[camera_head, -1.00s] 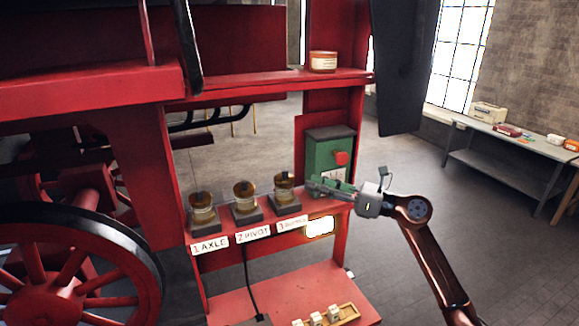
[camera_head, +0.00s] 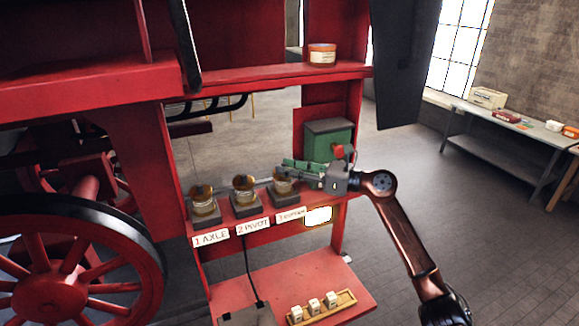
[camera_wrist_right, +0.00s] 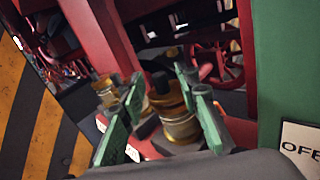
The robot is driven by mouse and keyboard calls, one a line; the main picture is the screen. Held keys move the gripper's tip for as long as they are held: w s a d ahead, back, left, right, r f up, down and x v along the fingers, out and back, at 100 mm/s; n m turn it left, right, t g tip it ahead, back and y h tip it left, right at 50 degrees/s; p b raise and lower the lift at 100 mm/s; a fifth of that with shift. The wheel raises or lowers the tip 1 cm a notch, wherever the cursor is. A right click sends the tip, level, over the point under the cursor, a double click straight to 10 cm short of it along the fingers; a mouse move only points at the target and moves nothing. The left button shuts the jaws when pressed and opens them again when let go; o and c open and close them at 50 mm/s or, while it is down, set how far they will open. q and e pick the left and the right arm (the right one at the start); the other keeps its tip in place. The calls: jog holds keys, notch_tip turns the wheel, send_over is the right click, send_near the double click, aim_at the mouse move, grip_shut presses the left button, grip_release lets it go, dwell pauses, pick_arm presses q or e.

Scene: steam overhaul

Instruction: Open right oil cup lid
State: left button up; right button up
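The right oil cup (camera_head: 283,186), labelled 3, stands on the red shelf at the right end of a row of three. It has a glass body, a brass lid and a dark knob. My right gripper (camera_head: 280,168) comes from the right at lid height, its green fingers partly covering this cup's top. In the right wrist view the open fingers (camera_wrist_right: 160,78) have the brass-topped cup (camera_wrist_right: 178,122) between them, nearer the right-hand finger. Its lid looks down; contact with the fingers cannot be told. My left gripper is not in view.
The pivot cup (camera_head: 245,199) and axle cup (camera_head: 204,207) stand to the left on the same shelf. A green box (camera_head: 325,140) with a red knob stands just behind my right gripper. A tray (camera_head: 322,308) of small white blocks lies below.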

grip_shut()
dwell(0.4)
jog(key=shift+w+r+m+h+p, duration=0.15)
jog(key=shift+r+m+h+p, duration=0.25)
jog(key=shift+p, duration=0.45)
jog(key=p, duration=0.1)
jog(key=w+r+m+g+h+p, duration=0.1)
jog(key=p, duration=0.1)
jog(key=shift+a+r+m, duration=0.2)
jog(key=shift+r+m, duration=0.05)
jog(key=shift+m, duration=0.05)
jog(key=shift+w+a+r+m+g+h+p, duration=0.1)
jog(key=shift+w+r+m+g+h+p, duration=0.15)
jog(key=shift+g+h+p, duration=0.4)
jog(key=shift+w+a+m+g+h+p, duration=0.1)
jog(key=shift+w+m+g+h+p, duration=0.25)
jog(key=shift+m+g+p, duration=0.15)
